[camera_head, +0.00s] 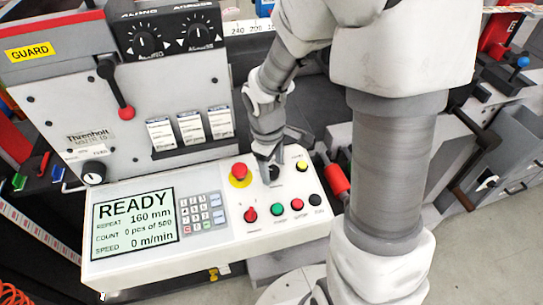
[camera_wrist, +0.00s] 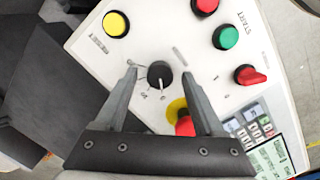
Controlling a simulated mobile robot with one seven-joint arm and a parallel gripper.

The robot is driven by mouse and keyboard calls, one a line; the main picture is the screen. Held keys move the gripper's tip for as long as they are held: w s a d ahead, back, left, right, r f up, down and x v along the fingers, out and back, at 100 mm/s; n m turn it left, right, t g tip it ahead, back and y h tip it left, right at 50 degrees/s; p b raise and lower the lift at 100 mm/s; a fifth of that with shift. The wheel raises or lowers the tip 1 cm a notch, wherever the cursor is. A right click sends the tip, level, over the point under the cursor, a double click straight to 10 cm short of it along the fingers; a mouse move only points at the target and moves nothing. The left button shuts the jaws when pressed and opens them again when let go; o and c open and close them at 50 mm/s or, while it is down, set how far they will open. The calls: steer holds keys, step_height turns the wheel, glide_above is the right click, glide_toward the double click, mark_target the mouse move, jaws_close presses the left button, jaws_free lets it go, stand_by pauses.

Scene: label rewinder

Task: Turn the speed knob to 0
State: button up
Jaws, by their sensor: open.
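The speed knob (camera_wrist: 160,75) is a small round black knob with a white pointer mark, which points toward the bottom of the wrist view. Small scale marks are printed on the panel around it. My gripper (camera_wrist: 159,80) is open, with one finger on each side of the knob and a visible gap to each. In the head view my gripper (camera_head: 271,160) reaches down at the knob (camera_head: 274,174) and partly hides it. Whether the fingertips touch the panel cannot be told. The display (camera_head: 135,223) reads READY and SPEED 0 m/min.
A red emergency stop (camera_head: 240,174) on a yellow base sits close left of the knob. A yellow button (camera_head: 302,166), a red selector (camera_head: 250,213), a green button (camera_head: 278,209) and a keypad (camera_head: 202,211) share the panel (camera_head: 225,238). A red roller (camera_head: 336,178) lies to the right.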

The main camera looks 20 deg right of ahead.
step_height(320, 180, up, 17)
steer(key=s+a+p, duration=0.1)
steer(key=p, duration=0.1)
steer(key=shift+a+r, duration=0.15)
steer(key=shift+a, duration=0.15)
steer(key=shift+s, duration=0.1)
steer(key=s+d+r+m+t+y, duration=0.1)
steer(key=s+r+m+t, duration=0.3)
steer(key=s+m, duration=0.5)
steer(key=shift+s+d+r+t, duration=0.45)
steer(key=shift+s+r, duration=0.45)
steer(key=shift+s, duration=1)
steer(key=shift+a, duration=0.1)
